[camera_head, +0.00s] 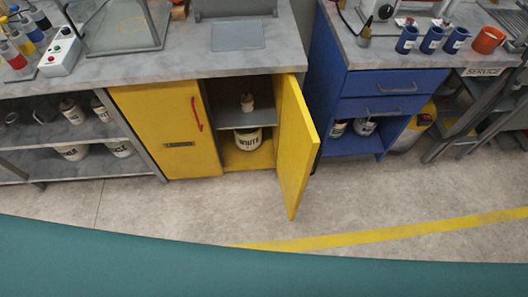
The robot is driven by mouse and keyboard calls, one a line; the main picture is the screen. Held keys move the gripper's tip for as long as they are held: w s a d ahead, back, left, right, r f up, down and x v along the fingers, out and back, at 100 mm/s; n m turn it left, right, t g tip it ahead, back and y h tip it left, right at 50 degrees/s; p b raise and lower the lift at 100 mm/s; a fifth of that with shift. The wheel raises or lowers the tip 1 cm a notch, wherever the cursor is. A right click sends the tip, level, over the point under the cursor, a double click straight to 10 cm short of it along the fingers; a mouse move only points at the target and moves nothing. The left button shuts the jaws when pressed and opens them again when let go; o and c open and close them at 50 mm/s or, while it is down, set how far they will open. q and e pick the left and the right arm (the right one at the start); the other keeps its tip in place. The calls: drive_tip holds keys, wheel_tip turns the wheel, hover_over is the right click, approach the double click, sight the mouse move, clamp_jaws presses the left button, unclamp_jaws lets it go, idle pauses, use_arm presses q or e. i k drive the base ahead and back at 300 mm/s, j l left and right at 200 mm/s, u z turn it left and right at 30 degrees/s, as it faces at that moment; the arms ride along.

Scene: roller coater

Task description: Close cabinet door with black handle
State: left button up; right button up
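The yellow cabinet (164,132) stands under the grey worktop in the middle of the head view. Its right door (295,150) is swung wide open toward me, hinged on the right side. A dark piece that may be the black handle (316,160) shows at the right edge of this door; most of it is hidden behind the door. The left door (160,120) is shut and has a red handle (197,113). Neither of my grippers is in view.
Inside the cabinet are a white bucket (248,140) and a small bottle (247,103) on a shelf (232,118). A blue cabinet (350,85) stands just right of the open door. The floor (180,212) in front is clear, with a yellow line (390,231).

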sight(299, 142)
drive_tip(key=i+l+u, duration=0.1)
drive_tip(key=l+u, duration=1.1)
drive_tip(key=i+l, duration=0.05)
drive_tip(key=l, duration=0.05)
